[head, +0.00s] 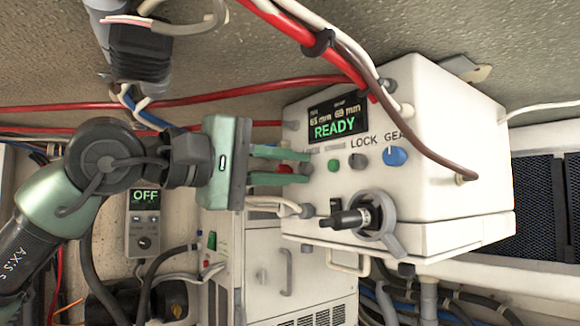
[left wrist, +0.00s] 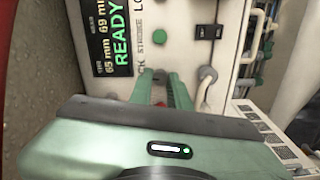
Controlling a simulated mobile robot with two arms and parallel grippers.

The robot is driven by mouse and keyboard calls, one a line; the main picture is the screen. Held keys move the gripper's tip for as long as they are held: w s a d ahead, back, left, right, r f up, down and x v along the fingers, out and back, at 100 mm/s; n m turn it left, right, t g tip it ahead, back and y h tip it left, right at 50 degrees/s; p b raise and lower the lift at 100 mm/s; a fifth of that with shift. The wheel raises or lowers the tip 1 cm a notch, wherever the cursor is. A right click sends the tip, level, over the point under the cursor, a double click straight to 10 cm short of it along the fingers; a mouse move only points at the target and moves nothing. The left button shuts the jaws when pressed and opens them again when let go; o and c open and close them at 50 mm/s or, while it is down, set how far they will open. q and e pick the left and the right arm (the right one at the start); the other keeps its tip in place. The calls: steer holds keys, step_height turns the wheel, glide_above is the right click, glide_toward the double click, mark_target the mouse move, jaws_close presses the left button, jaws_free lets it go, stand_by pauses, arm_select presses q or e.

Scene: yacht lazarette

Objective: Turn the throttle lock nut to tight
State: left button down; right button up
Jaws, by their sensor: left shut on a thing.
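A white control box (head: 440,110) with a lit READY display (head: 334,118) fills the centre right. Its knob row has a green knob (head: 333,165), a dark grey knob (head: 357,161) under a LOCK label and a blue knob (head: 395,156). My left gripper (head: 308,168) is at the row's left end, its fingers shut around a red knob (head: 286,168), mostly hidden by them. Red also shows between the fingers in the left wrist view (left wrist: 158,104). No part is clearly labelled as the throttle lock nut. My right gripper is not in view.
A black-handled lever (head: 350,218) on a grey hub sticks out below the knobs. Red and brown cables (head: 350,70) cross in front of the box. A small unit (head: 145,222) reading OFF hangs at left. A white cabinet (head: 280,265) stands below.

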arm_select(q)
steer(key=c, duration=1.3)
jaws_free()
steer(key=shift+s+a, duration=0.15)
steer(key=shift+a, duration=0.05)
steer(key=b+v, duration=0.3)
steer(key=v, duration=0.4)
steer(key=shift+s, duration=0.1)
